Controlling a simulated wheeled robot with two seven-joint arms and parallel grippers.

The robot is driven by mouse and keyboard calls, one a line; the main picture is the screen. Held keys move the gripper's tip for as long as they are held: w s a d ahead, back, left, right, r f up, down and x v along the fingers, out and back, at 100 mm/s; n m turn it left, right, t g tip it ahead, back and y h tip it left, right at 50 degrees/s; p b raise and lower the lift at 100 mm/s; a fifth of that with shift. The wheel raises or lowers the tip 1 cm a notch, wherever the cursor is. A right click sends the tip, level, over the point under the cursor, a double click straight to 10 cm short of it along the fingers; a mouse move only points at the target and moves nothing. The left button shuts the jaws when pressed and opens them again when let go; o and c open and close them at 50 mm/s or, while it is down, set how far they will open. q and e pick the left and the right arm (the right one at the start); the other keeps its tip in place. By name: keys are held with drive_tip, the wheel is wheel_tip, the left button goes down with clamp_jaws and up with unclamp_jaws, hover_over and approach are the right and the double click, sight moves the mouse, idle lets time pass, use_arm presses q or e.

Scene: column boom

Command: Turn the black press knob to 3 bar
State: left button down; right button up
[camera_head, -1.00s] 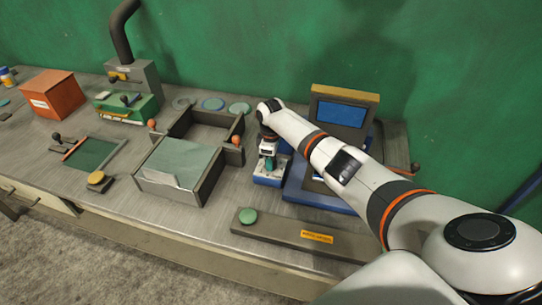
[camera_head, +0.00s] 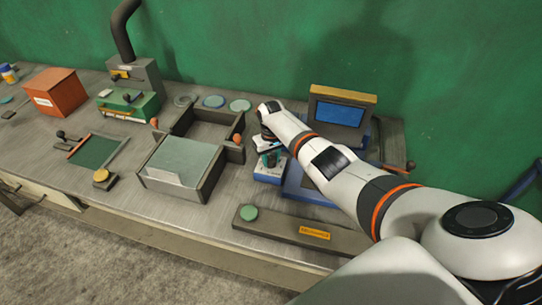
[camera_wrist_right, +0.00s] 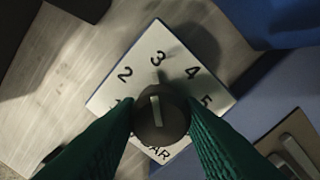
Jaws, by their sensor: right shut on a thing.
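The black press knob (camera_wrist_right: 172,128) sits on a white dial plate (camera_wrist_right: 110,100) marked with numbers, 2 to 5 clearly readable, and partly hidden "BAR" lettering. Its pale pointer bar points up the picture, close to the 3 and slightly toward the 2 side. The green fingers of my right gripper (camera_wrist_right: 160,115) are shut on the knob from both sides and hide part of the dial's low end. In the head view my right gripper (camera_head: 270,157) points down over a small blue base (camera_head: 268,177); the knob is hidden there. My left gripper is not in view.
A blue unit with a screen (camera_head: 340,113) stands right behind my right arm. A dark open frame with a pale panel (camera_head: 180,160) is to the left. A long grey bar with a green button (camera_head: 249,213) lies in front. The orange box (camera_head: 56,92) is far left.

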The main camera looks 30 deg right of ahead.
sight(272, 158)
drive_tip(key=shift+m, duration=0.5)
drive_tip(key=o, duration=1)
drive_tip(key=shift+r, duration=0.3)
wheel_tip(272, 158, up, 11)
drive_tip(key=shift+r, duration=0.2)
